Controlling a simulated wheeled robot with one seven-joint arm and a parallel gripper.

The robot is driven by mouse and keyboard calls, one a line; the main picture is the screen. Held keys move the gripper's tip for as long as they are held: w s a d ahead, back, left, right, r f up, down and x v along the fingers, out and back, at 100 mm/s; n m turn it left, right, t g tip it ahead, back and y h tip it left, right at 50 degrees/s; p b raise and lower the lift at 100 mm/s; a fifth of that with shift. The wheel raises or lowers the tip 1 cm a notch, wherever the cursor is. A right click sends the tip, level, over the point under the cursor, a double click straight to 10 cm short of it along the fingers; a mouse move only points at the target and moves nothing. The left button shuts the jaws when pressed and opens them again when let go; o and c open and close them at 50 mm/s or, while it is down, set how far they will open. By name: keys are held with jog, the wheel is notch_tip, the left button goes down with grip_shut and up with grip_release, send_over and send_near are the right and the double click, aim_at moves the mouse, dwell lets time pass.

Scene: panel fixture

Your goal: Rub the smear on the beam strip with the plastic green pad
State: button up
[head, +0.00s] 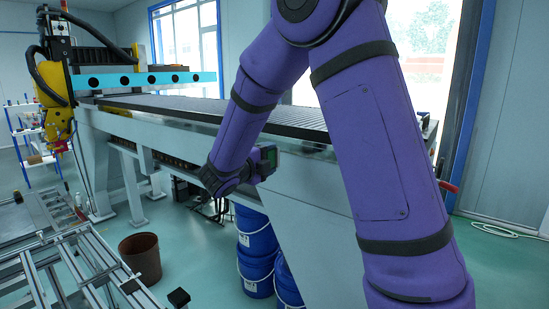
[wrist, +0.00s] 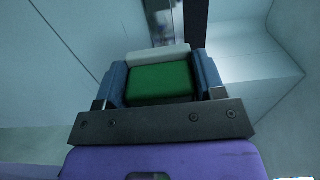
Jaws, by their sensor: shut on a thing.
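My gripper (wrist: 160,68) is shut on the green pad (wrist: 160,82), which sits between its two blue-grey fingers. A pale grey band shows along the pad's far edge. In the head view my gripper (head: 266,163) is beside the machine's grey side beam, and only a bit of green shows at its end. In the wrist view a narrow shiny strip (wrist: 162,14) runs up the picture beyond the pad, with mottled marks on it. I cannot tell which mark is the smear. The pad hides the strip's nearer part, and contact cannot be told.
The large machine table (head: 300,125) spans the middle, with its beam below the top. Blue buckets (head: 256,240) stand on the floor under it. A brown bin (head: 140,256) and metal frames (head: 75,265) are at the lower left. Green floor lies open between the bin and buckets.

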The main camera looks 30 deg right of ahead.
aim_at(301, 150)
jog(key=shift+x, duration=3.35)
jog(key=shift+x, duration=1)
jog(key=shift+w, duration=0.1)
jog(key=shift+s+d, duration=0.25)
jog(key=shift+s, duration=0.6)
jog(key=shift+s+d, duration=0.25)
jog(key=shift+s, duration=0.65)
jog(key=shift+s+d, duration=0.7)
jog(key=shift+s, duration=1)
jog(key=shift+s+d, duration=0.7)
jog(key=shift+s, duration=1.05)
jog(key=shift+s+d, duration=0.65)
jog(key=shift+s, duration=1.05)
jog(key=shift+w, duration=0.1)
